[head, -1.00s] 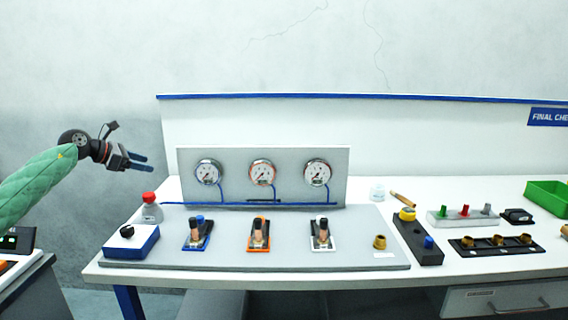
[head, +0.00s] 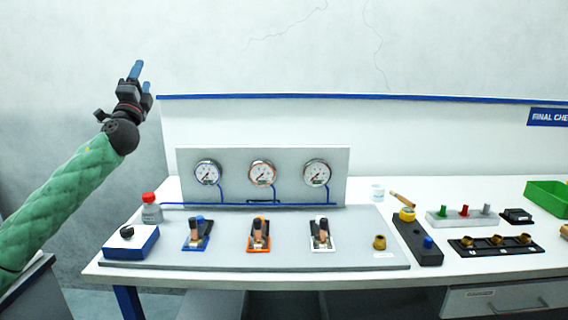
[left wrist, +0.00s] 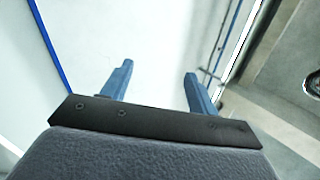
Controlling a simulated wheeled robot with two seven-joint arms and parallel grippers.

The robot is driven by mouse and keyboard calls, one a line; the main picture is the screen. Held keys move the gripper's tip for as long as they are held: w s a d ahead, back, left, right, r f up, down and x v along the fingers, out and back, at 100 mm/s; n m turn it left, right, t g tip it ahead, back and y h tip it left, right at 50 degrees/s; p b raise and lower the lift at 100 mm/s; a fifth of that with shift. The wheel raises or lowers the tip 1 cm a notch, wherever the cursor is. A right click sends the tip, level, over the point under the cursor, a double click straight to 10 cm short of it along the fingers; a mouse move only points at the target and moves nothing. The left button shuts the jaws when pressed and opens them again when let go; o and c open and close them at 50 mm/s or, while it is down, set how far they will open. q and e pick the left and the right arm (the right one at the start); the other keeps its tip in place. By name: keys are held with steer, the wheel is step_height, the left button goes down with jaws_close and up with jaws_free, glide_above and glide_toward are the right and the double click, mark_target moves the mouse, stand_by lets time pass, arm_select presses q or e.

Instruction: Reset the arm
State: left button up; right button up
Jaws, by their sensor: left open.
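My left arm (head: 62,200) in its green quilted sleeve comes in from the left of the head view. My left gripper (head: 141,77) is raised high in front of the bare wall, left of the bench, with its blue fingers pointing up. In the left wrist view its two blue fingers (left wrist: 155,84) stand apart with nothing between them. It touches nothing that I can see. My right gripper does not show in either view.
A green bin (head: 546,198) stands far right. Space around my raised gripper is clear.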

arm_select(q)
steer(key=s+d+f+n+g+y, duration=0.1)
steer(key=s+d+f+n+g, duration=0.4)
steer(key=f, duration=0.9)
steer(key=s+d+f+n+g+y, duration=0.1)
steer(key=s+d+f+n+g, duration=0.4)
steer(key=f, duration=0.8)
steer(key=s+d+f+n+g, duration=0.4)
steer(key=s+f, duration=0.2)
steer(key=f, duration=0.8)
steer(key=s+d+f+n+g+h, duration=0.1)
steer(key=s+d+f+g, duration=0.2)
steer(key=s+f, duration=0.8)
steer(key=s+d+f+n+g+h+p, duration=0.1)
steer(key=s+d+f+g, duration=0.2)
steer(key=s+f, duration=0.8)
steer(key=s+d+f+n+g+h, duration=0.1)
steer(key=s+d+f+g+h, duration=0.1)
steer(key=s+f, duration=1)
steer(key=s+d+g, duration=0.1)
steer(key=s+d, duration=0.1)
steer(key=s, duration=0.6)
steer(key=shift+s+d+g, duration=0.2)
steer(key=shift+g, duration=0.1)
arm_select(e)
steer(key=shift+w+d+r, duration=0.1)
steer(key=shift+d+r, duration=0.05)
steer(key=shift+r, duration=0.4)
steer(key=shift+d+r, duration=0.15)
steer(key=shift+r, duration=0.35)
